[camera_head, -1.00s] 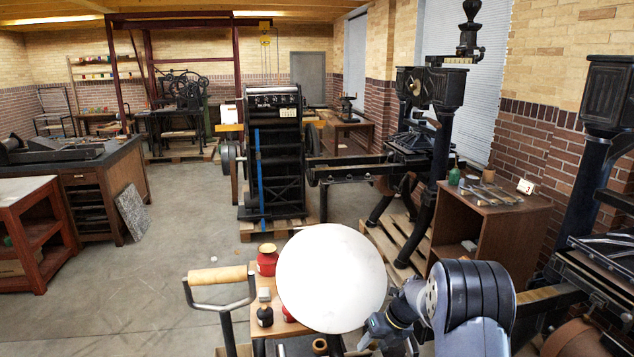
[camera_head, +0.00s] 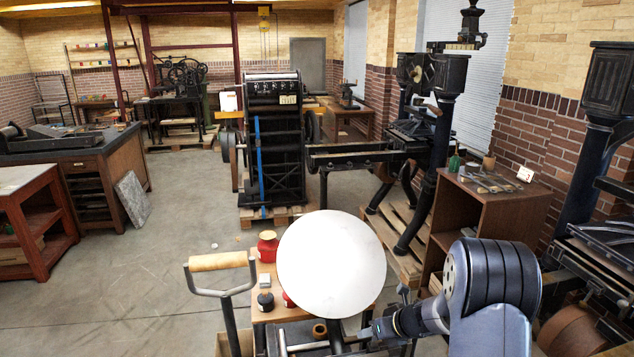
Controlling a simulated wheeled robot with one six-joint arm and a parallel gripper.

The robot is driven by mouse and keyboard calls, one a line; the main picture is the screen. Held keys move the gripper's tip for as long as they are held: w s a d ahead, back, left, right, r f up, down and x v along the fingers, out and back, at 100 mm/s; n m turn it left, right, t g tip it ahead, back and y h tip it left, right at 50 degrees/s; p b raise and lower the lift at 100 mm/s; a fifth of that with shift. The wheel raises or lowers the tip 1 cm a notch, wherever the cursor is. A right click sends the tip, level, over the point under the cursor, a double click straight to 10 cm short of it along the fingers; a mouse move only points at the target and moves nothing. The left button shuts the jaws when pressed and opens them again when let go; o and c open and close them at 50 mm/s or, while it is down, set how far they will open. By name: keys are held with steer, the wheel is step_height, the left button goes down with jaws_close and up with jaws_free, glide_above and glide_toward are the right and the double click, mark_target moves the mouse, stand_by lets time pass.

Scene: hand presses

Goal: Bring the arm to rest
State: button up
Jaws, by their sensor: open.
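My arm comes in at the lower right, with its dark ribbed joint filling that corner. My gripper (camera_head: 372,332) is at the end of the wrist, pointing left, just below the lower right edge of the round pale disc (camera_head: 331,264) of a small press. Its jaws are small and partly lost against the dark press parts, but they are open. I see nothing held in them. I cannot tell whether the gripper touches the press.
Left of the disc are a wooden-grip handle (camera_head: 218,262), a red jar (camera_head: 267,246) and a dark bottle (camera_head: 265,301). A brown cabinet (camera_head: 483,236) with small items stands behind my arm. A large press (camera_head: 600,262) is at the right edge. Open floor (camera_head: 190,235) lies left.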

mark_target(376, 353)
steer(key=shift+s+f+t+b, duration=0.1)
steer(key=shift+s+t+b, duration=0.3)
steer(key=shift+t, duration=0.7)
steer(key=shift+s+d+n+t+y+b, duration=0.15)
steer(key=shift+n+t+y+b, duration=0.25)
steer(key=shift+t, duration=0.1)
steer(key=t+b, duration=0.1)
steer(key=b, duration=0.1)
steer(key=s+t+y+b, duration=0.1)
steer(key=b, duration=0.1)
steer(key=shift+d+f+n+t, duration=0.1)
steer(key=shift+f+n+t, duration=0.3)
steer(key=t+b, duration=0.1)
steer(key=n+t+y+b, duration=0.1)
steer(key=b, duration=0.1)
steer(key=shift+s+f+y, duration=0.1)
steer(key=shift+s+y, duration=0.2)
steer(key=shift+s, duration=0.1)
steer(key=shift+t+b, duration=0.4)
steer(key=shift+t, duration=0.1)
steer(key=shift+s, duration=0.1)
